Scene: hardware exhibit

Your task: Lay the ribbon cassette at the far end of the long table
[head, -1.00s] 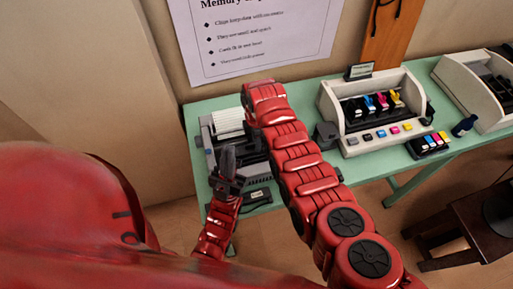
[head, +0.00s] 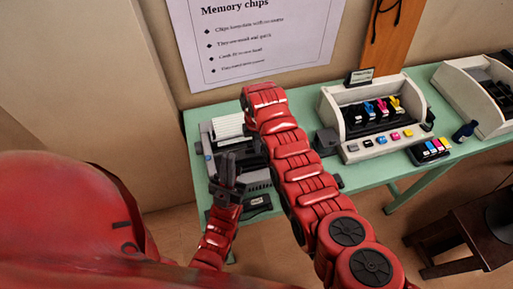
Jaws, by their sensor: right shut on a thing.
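The long green table (head: 190,142) runs along the wall from the left to the upper right. My right arm reaches up across its front edge; its gripper is hidden behind the arm's own links, and so is anything it holds. My left gripper (head: 227,160) points up in front of the grey printer (head: 206,140) at the table's left end. Its dark fingers are close together, and I see nothing clearly between them. A small dark item with a pale label (head: 257,204) lies at the front edge. I cannot make out the ribbon cassette for certain.
A cream printer with coloured cartridges (head: 350,148) stands at mid-table, with a cartridge set (head: 430,151) and a dark bottle (head: 464,131) beside it. Another pale machine (head: 480,100) stands further right. A dark stool (head: 470,225) is on the floor at right.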

